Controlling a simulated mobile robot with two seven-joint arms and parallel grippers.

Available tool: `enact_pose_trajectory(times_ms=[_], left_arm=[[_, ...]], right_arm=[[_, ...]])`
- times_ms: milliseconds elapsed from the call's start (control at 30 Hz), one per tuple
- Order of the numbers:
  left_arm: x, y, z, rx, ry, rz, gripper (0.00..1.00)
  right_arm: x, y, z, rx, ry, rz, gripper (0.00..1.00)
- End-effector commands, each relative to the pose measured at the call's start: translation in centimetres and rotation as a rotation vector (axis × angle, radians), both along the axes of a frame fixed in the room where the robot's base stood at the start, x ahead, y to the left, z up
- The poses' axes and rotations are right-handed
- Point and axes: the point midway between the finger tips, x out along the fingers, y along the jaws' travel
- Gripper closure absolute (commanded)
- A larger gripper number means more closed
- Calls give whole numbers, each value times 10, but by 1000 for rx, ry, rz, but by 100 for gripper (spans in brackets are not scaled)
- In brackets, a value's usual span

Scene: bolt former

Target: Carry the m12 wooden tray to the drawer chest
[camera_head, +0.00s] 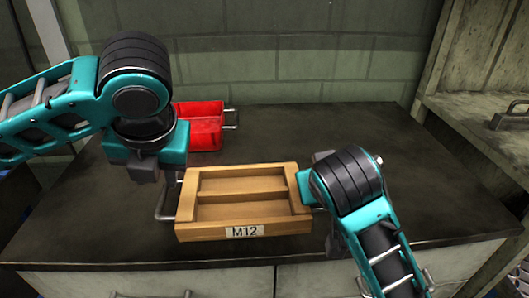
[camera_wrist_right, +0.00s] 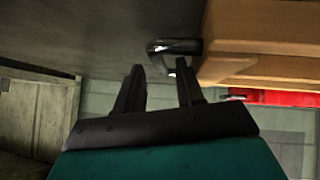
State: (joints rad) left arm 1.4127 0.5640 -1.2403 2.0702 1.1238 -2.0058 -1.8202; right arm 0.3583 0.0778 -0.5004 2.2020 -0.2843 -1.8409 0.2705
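The wooden M12 tray (camera_head: 244,232) rests on a dark worktop (camera_head: 420,215), with two empty-looking compartments and an M12 label at the front. My left gripper (camera_head: 162,182) points down at the tray's left metal handle (camera_head: 162,206); its finger gap is unclear. My right gripper (camera_head: 308,187) is beside the tray's right side, partly hidden by its arm. In the right wrist view its fingers (camera_wrist_right: 158,88) are apart, with the metal handle (camera_wrist_right: 172,48) at their tips and the tray (camera_wrist_right: 262,30) to the right. I cannot pick out the drawer chest with certainty.
A red bin (camera_head: 205,122) with a metal handle stands behind the tray, near the green brick wall (camera_head: 300,58). A shelf unit (camera_head: 478,115) with a handle rises at right. Pale fronts (camera_head: 225,283) with handles lie below the worktop edge. The worktop's back right is clear.

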Motion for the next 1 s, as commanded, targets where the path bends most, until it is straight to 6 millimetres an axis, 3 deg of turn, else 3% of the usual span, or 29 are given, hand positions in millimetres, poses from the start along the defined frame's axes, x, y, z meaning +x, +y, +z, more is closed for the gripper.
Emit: enact_pose_trajectory(times_ms=[233,700,1000], left_arm=[[0,0,0,0,0,0,62],[0,0,0,-1,0,0,62],[0,0,0,-1,0,0,62]], right_arm=[[1,1,51,6,-10,1,62],[0,1,88,6,-5,-1,62],[0,-1,93,1,0,-1,62]])
